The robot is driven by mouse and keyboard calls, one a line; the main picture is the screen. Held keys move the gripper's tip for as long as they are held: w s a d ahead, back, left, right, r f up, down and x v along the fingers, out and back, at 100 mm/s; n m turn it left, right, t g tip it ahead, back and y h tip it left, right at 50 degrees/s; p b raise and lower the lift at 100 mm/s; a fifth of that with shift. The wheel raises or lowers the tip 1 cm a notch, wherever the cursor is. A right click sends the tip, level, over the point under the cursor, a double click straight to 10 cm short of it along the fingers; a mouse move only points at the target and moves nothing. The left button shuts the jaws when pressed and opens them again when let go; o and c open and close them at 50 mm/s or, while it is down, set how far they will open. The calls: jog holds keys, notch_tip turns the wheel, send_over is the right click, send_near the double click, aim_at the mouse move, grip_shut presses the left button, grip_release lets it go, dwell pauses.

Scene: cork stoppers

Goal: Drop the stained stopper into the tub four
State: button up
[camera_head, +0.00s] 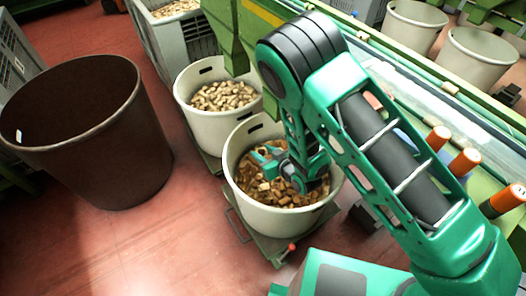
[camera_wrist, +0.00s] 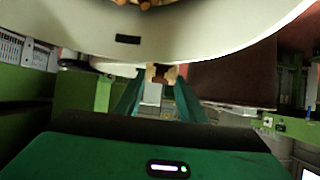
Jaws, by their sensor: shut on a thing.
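My gripper (camera_head: 264,158) is over the near cream tub (camera_head: 285,222), which holds many brown corks, some of them dark. In the wrist view my gripper (camera_wrist: 160,84) is shut on a small brown cork stopper (camera_wrist: 161,72) with a dark patch. The fingers cover its sides. In the head view I cannot make out the held stopper against the corks. The rim and wall of a cream tub (camera_wrist: 190,40) with a dark slot fill the top of the wrist view. I cannot read a number on any tub.
A second cream tub of paler corks (camera_head: 222,97) stands just behind. A large dark brown bin (camera_head: 130,150) stands at left, with open red floor (camera_head: 150,245) before it. Two more cream tubs (camera_head: 415,28) are at the far right. Green machinery with orange-topped posts (camera_head: 466,160) lines the right.

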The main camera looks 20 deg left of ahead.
notch_tip(320, 180, down, 6)
dwell(0.6)
jog(key=shift+w+d, duration=0.1)
jog(key=o, duration=1.1)
jog(key=shift+v, duration=5.35)
